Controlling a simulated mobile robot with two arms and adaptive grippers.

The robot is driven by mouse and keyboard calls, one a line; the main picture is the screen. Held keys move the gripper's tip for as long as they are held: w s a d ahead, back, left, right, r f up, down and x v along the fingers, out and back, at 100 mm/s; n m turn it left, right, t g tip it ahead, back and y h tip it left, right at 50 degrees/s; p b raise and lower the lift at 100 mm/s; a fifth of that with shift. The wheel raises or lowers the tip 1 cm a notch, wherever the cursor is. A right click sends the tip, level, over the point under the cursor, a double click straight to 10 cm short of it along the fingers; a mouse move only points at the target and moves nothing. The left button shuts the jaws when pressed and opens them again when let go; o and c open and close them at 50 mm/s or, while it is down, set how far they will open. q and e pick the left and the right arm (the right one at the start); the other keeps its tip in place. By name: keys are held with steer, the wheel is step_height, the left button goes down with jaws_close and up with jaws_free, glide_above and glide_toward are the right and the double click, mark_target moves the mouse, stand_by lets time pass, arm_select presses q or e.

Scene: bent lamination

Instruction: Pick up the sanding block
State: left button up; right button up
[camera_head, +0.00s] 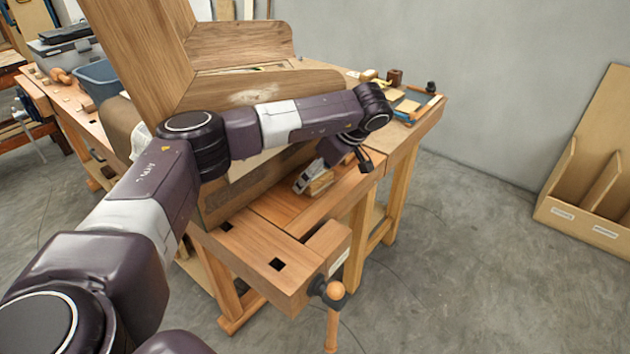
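My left arm reaches in from the lower left across the workbench. My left gripper (306,184) points down and to the left at the bench top. A small light-wood block (321,183), which looks like the sanding block, lies on the bench right at the fingers. The gripper and wrist cover part of the block. The view is too small to tell whether the fingers grip it or only stand beside it. My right gripper is not in view.
A large bent wooden lamination (240,42) rises from the workbench (268,228) behind and left of my arm. A vise handle (333,294) sticks out at the front. A tray (412,105) with small items sits at the far right end. A wooden rack (590,205) leans at the wall.

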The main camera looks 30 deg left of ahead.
arm_select(q)
steer(key=c, duration=0.9)
steer(key=shift+r+p, duration=0.8)
steer(key=s+d+p, duration=0.1)
steer(key=d, duration=1.7)
steer(key=shift+s, duration=0.2)
steer(key=o, duration=0.5)
steer(key=shift+f, duration=0.1)
steer(key=c, duration=0.4)
